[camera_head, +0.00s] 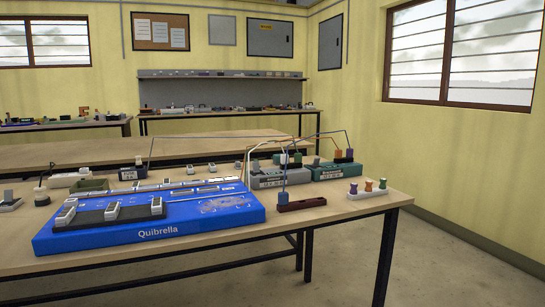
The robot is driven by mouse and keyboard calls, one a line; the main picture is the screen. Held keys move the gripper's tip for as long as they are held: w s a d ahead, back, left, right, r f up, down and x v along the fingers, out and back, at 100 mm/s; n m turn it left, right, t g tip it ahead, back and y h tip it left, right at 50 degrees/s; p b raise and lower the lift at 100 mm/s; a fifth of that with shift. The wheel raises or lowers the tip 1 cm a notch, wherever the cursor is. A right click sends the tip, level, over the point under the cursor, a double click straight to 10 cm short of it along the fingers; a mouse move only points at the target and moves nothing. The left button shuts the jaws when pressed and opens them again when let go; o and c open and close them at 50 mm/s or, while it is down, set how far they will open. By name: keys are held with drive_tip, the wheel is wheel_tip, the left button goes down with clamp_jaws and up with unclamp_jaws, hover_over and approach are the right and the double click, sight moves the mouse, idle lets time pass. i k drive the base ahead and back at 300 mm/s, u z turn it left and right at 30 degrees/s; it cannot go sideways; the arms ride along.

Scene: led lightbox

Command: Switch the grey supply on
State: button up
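The grey supply (268,183) is a low box on the right half of the near table, behind the blue board. Its front carries a small label too small to read. Plugs and wires stand at its top, and a dark block covers part of it. I cannot make out its switch or whether it is on. A similar green supply (333,175) stands just right of it, with an orange plug (338,154) and a dark plug at its right end. My gripper is not in view.
A large blue board (150,232) marked Quibrella, with white modules, fills the table's front left. A blue plug (282,198) stands by a dark red strip (302,205) in front of the grey supply. A white holder (366,193) with coloured posts sits right. Wires arch above the supplies.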

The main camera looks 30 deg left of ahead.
sight(254, 165)
drive_tip(key=i, duration=6.25)
drive_tip(key=u, duration=4.75)
drive_tip(key=i, duration=1.7)
